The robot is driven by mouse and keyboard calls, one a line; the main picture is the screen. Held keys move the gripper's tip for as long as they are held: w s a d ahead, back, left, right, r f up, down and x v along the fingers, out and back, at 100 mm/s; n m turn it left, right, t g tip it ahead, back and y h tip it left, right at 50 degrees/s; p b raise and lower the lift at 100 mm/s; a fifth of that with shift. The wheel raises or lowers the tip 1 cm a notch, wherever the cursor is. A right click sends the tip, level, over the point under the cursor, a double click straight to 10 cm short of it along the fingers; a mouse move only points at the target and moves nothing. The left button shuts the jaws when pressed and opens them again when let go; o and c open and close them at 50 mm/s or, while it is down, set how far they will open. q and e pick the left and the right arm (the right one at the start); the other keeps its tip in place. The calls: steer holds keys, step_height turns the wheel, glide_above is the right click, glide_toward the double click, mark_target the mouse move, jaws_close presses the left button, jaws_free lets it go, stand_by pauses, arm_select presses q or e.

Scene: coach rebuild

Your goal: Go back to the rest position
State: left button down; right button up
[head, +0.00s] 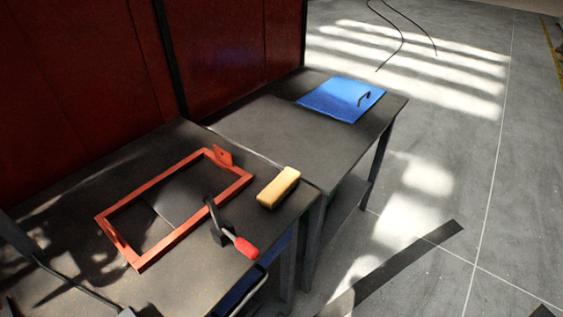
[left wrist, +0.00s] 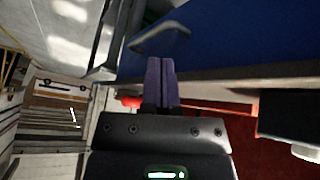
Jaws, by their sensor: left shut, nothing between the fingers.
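My left gripper (left wrist: 161,82) shows in the left wrist view, with its two purple fingers pressed together and nothing between them. The fingers point toward a blue panel (left wrist: 225,45) with a grey bar handle (left wrist: 160,36); I cannot tell how far apart they are. I cannot make out the left gripper in the head view. My right gripper is in neither view.
The near dark bench (head: 190,290) bears an orange-red frame (head: 194,234), a clamp with a red handle (head: 246,248) and a yellow block (head: 278,187). The far bench (head: 262,125) bears a blue panel with a handle (head: 335,98). Floor at right is mostly open; cables (head: 400,30) lie far back.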

arm_select(q)
steer(key=s+a+r+m+g+y, duration=0.1)
steer(key=s+a+r+g+y, duration=0.1)
steer(key=s+a+g, duration=0.3)
steer(key=s+d+f, duration=0.2)
steer(key=s+f, duration=0.1)
steer(key=f, duration=1.5)
steer(key=s+a+f+g, duration=0.1)
steer(key=s+a+f, duration=0.2)
steer(key=s+f, duration=0.7)
steer(key=s, duration=0.3)
steer(key=shift+s+f+m, duration=0.3)
steer(key=shift+s+f, duration=0.05)
steer(key=shift+f, duration=0.05)
